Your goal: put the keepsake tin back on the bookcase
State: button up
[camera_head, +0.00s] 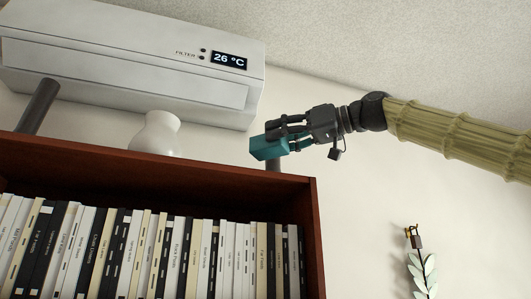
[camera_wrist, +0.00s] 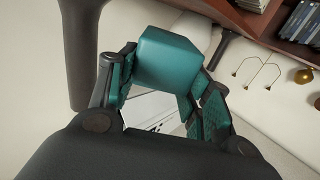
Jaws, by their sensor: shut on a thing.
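The keepsake tin, a teal block (camera_head: 268,148), is held in my gripper (camera_head: 287,138) just above the right end of the bookcase's top in the head view. In the wrist view the tin (camera_wrist: 167,60) sits between the two fingers of my gripper (camera_wrist: 162,88), which are shut on it. The bookcase (camera_head: 215,166) is reddish-brown, with a row of books on the shelf under its top. I look up at it from below, so its top surface is hidden. I cannot tell how far the tin is above or in front of it.
A white vase (camera_head: 155,134) stands on the bookcase's top, left of the tin. A dark post (camera_head: 273,165) shows below the tin, another (camera_head: 38,106) at the far left. A white air conditioner (camera_head: 150,60) hangs close above. A plant decoration (camera_head: 422,268) hangs on the right wall.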

aim_at(266, 158)
jog(key=w+a+p, duration=0.1)
jog(key=w, duration=0.1)
jog(key=w+a, duration=0.1)
jog(key=a, duration=0.1)
jog(key=shift+w+f+p, duration=0.2)
jog(key=shift+w+p, duration=0.15)
jog(key=shift+w, duration=0.05)
jog(key=shift+w+a+p, duration=0.25)
jog(key=shift+w+p, duration=0.15)
notch_tip(266, 158, down, 2)
jog(key=shift+w+a+f+p, duration=0.1)
jog(key=shift+w+p, duration=0.05)
jog(key=shift+p, duration=0.25)
jog(key=shift+s+d+f+p, duration=0.2)
jog(key=shift+f+p, duration=0.1)
jog(key=shift+f, duration=0.35)
jog(key=shift+a, duration=0.1)
jog(key=shift+w+a, duration=0.1)
jog(key=shift+f, duration=0.15)
